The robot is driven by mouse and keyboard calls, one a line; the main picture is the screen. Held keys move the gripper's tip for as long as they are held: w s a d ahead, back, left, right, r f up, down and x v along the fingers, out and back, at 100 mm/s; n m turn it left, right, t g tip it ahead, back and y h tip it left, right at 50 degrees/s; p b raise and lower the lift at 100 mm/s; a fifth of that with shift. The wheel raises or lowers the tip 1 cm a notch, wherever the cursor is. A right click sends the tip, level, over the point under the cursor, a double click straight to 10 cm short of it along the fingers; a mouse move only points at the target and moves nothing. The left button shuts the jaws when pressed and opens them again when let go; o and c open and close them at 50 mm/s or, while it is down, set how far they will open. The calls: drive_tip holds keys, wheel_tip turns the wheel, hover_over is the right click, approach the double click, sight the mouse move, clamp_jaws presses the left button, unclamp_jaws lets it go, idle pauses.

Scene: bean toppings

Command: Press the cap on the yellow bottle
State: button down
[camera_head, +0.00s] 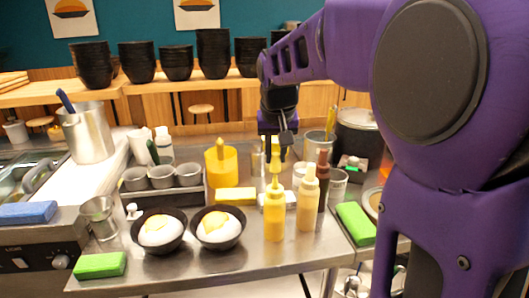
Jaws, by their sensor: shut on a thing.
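The yellow bottle (274,216) stands upright near the front of the metal counter, right of the two bowls. Its yellow cap (275,167) with a tapering nozzle is at the bottle's top, in line with it. I cannot tell whether the cap is seated fully or a small gap remains.
A paler yellow bottle (308,208) and a brown bottle (323,185) stand close on the right. Two black bowls with rice (160,251) (218,245) are left. A yellow container (221,168) is behind. A green sponge (355,223) lies right.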

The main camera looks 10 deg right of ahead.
drive_tip(key=shift+f, duration=0.25)
drive_tip(key=shift+f+b, duration=1.05)
drive_tip(key=shift+f, duration=0.2)
drive_tip(key=shift+f, duration=0.2)
drive_tip(key=shift+f, duration=0.35)
drive_tip(key=shift+f, duration=0.2)
idle(0.3)
drive_tip(key=shift+c, duration=0.7)
unclamp_jaws()
drive_tip(key=shift+r, duration=0.15)
